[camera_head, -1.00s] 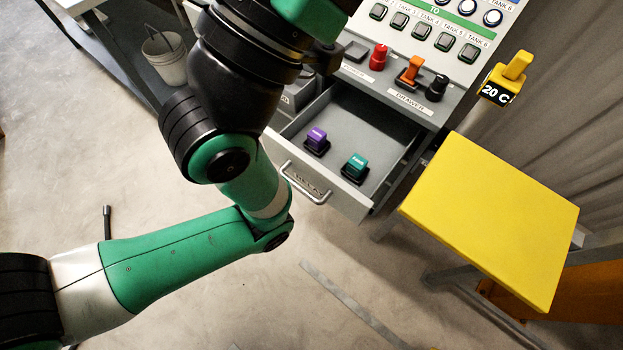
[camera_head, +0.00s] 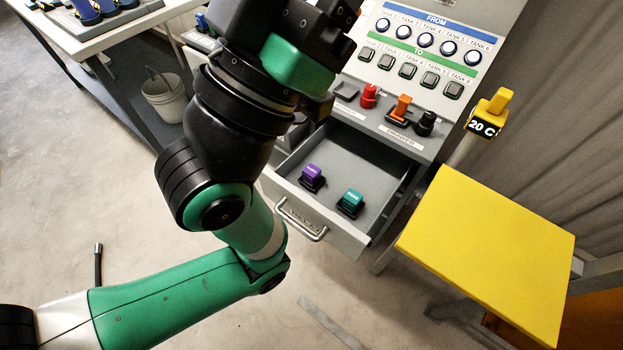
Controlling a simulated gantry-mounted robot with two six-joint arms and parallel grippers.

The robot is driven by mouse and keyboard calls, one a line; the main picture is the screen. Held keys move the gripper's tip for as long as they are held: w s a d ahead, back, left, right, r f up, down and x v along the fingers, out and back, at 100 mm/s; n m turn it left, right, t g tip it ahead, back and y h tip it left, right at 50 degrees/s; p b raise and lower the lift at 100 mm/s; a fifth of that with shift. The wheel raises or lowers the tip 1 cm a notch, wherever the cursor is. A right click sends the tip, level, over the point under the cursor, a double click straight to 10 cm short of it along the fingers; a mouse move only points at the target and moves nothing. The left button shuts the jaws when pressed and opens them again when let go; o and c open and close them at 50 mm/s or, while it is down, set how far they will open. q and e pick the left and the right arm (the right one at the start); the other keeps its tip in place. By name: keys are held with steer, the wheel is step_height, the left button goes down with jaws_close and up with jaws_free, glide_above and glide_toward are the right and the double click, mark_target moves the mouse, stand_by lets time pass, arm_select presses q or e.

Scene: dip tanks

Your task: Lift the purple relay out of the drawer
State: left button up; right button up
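The purple relay (camera_head: 312,175) stands in a dark base inside the open drawer (camera_head: 365,236), toward its left front. A teal relay (camera_head: 351,200) stands in a similar base to its right. My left arm comes in from the left and reaches up across the view, beside the drawer's left side. The arm's wrist is over the panel's left part, above the drawer in the picture. The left gripper's fingertips are not clearly seen; dark parts at the top edge do not show whether it is open. My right gripper is not in view.
The control panel (camera_head: 428,50) with buttons stands behind the drawer; red (camera_head: 369,96), orange (camera_head: 402,106) and black (camera_head: 425,122) pieces sit on its ledge. A yellow table (camera_head: 490,260) and a yellow 20 C block (camera_head: 488,115) are at right. A bucket (camera_head: 167,95) stands at upper left.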

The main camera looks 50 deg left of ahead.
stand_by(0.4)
arm_select(q)
steer(key=o, duration=0.5)
steer(key=shift+r, duration=0.1)
